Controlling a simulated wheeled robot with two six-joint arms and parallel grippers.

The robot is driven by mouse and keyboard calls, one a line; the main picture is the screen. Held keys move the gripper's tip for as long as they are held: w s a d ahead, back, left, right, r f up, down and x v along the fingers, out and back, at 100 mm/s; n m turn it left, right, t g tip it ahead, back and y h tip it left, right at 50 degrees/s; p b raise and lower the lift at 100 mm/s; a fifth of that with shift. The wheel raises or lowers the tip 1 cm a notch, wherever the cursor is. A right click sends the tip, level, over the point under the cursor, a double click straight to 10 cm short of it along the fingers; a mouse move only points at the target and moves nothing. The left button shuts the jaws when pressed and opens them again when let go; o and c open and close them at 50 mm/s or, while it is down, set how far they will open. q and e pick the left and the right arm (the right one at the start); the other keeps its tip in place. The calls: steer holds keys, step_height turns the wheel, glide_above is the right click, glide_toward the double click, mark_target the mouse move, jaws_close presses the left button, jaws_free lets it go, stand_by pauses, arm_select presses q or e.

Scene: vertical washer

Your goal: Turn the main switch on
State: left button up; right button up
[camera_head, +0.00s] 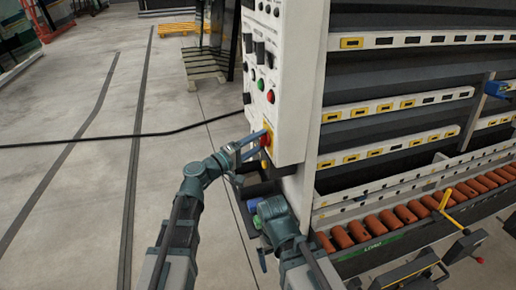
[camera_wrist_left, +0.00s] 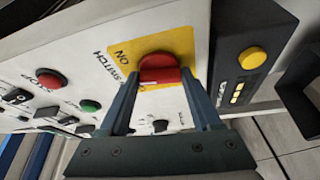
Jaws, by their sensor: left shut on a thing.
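The main switch is a red knob on a yellow plate, on the side of the white control panel. In the left wrist view the red knob (camera_wrist_left: 158,69) sits between my two fingertips, and the yellow plate (camera_wrist_left: 185,40) with the word ON shows around it. My left gripper (camera_head: 262,142) reaches the lower part of the panel (camera_head: 300,90) and is shut on the knob; it also shows in the left wrist view (camera_wrist_left: 160,78). In the head view the fingers partly hide the switch. My right arm is folded low beside the machine; its fingertips are not clear.
A green button (camera_head: 261,84) and a red button (camera_head: 270,97) sit higher on the panel. A dark box with a yellow button (camera_wrist_left: 251,58) is beside the switch plate. The orange roller conveyor (camera_head: 380,225) lies to the right. Floor at left is open, crossed by a black cable (camera_head: 110,137).

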arm_select(q)
steer(key=shift+f+m+h+b, duration=0.15)
steer(key=shift+m+h+b, duration=0.75)
steer(key=shift+m, duration=1.05)
steer(key=shift+f+m+h+b, duration=0.1)
steer(key=shift+m+h+b, duration=0.5)
steer(key=shift+m+b, duration=1)
steer(key=shift+m+p, duration=0.35)
steer(key=shift+m, duration=0.2)
steer(key=o, duration=1.4)
steer(key=b+v, duration=0.3)
steer(key=v, duration=1)
steer(key=shift+s+a+f+b, duration=0.1)
steer(key=shift+s+a+b, duration=0.05)
steer(key=shift+a+b, duration=0.25)
